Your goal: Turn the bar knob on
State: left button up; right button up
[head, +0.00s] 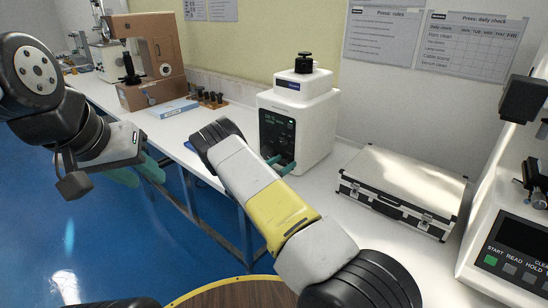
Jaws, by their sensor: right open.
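A white tester (315,112) with a dark front panel (272,128) stands on the bench at the centre. The panel has a small lit display and several small controls. I cannot make out the bar knob or its setting; my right arm and gripper cover the lower panel. My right gripper (279,164) has its green fingers at the lower part of the panel, open. I cannot tell whether they touch anything. My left gripper (138,174) hangs at the left, in front of the bench and away from the tester, its green fingers apart and empty.
A silver case (405,187) lies right of the tester. Another tester with START and READ buttons (508,255) stands at the right edge. A blue-and-white box (179,108) and a rack of dark pieces (210,99) lie left. A microscope-like device (131,66) stands behind.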

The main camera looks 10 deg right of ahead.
grip_shut()
jog(key=shift+m, duration=0.3)
jog(key=m, duration=0.4)
jog(key=shift+f, duration=0.1)
jog(key=m, duration=0.5)
jog(key=shift+s, duration=0.1)
jog(key=m, duration=0.4)
jog(key=shift+f, duration=0.1)
jog(key=shift+f+m, duration=0.1)
jog(key=shift+m, duration=2)
